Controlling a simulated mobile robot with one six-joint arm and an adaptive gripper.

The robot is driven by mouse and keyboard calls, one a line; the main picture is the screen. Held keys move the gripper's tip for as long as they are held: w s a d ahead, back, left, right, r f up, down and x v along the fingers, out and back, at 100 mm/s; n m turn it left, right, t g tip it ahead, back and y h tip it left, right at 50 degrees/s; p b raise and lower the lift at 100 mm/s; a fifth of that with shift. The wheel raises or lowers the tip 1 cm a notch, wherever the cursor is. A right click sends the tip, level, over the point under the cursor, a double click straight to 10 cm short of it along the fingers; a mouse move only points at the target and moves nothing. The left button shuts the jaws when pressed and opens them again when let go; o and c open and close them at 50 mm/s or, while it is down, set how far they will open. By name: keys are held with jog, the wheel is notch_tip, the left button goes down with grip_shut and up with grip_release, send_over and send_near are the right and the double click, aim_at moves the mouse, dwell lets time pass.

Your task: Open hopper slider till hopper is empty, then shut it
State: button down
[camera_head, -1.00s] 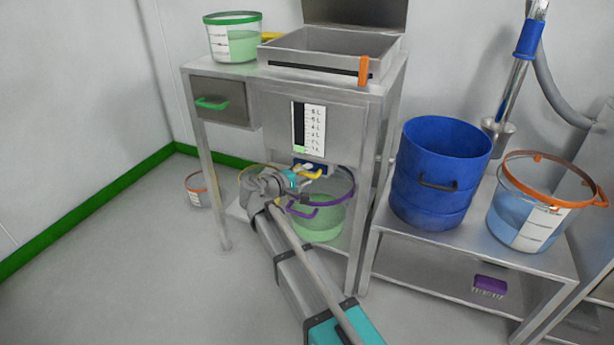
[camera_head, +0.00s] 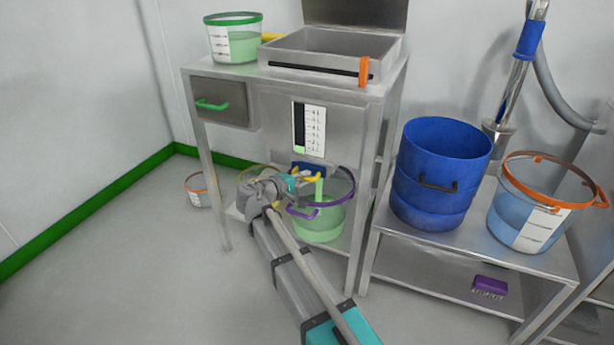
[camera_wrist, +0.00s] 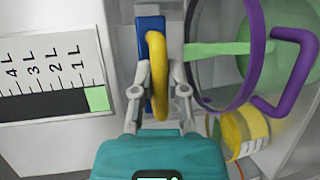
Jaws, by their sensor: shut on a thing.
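The hopper (camera_head: 268,123) has a dark level window marked in litres; in the wrist view its green level (camera_wrist: 97,98) lies below the 1 L mark. My gripper (camera_wrist: 159,91) is shut on the yellow slider handle (camera_wrist: 157,75), which sits on a blue block (camera_wrist: 149,28) under the hopper. In the head view my gripper (camera_head: 290,182) is below the window. A green stream (camera_head: 319,190) falls from the outlet into a clear bucket with a purple rim (camera_head: 335,204) below. This bucket holds green material.
A green-rimmed bucket (camera_head: 233,18) stands on the hopper table beside the open tray (camera_head: 330,71). A blue drum (camera_head: 440,172) and an orange-rimmed bucket (camera_head: 540,220) stand on the right bench. A yellow container (camera_wrist: 245,132) is near the purple-rimmed bucket.

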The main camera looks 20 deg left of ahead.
jog(key=s, duration=0.5)
jog(key=shift+a, duration=0.2)
jog(key=c, duration=0.9)
grip_release()
jog(key=shift+s, duration=0.1)
jog(key=shift+o, duration=1.3)
